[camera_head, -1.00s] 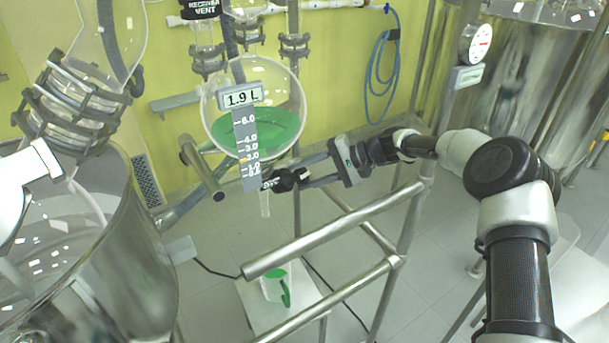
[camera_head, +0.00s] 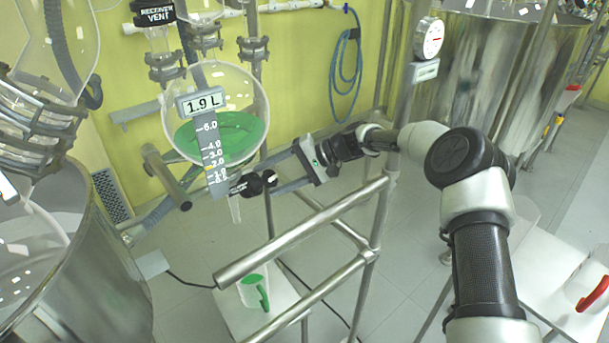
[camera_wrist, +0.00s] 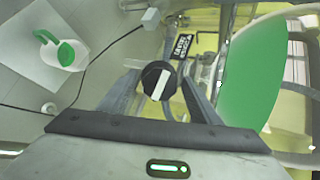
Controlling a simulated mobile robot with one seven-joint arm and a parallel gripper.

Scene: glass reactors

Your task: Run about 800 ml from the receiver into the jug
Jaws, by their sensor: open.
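The receiver (camera_head: 214,95) is a clear round glass vessel with green liquid, and its display (camera_head: 201,102) reads 1.9 L. Its black drain-valve knob (camera_head: 262,182) sits at the bottom above a clear outlet tube (camera_head: 235,209); no stream shows below it. In the wrist view, the knob (camera_wrist: 152,76) carries a white bar and lies between the fingers. My gripper (camera_head: 274,179) is open around or just short of the knob; contact cannot be told. The jug (camera_head: 250,293), white with a green handle, stands low beneath the outlet; it also shows in the wrist view (camera_wrist: 54,52).
A steel rail frame (camera_head: 300,232) stands between me and the jug. A steel vessel (camera_head: 75,270) is at left, another (camera_head: 490,75) at back right. A cable crosses the floor. A red handle (camera_head: 593,293) shows at the right edge.

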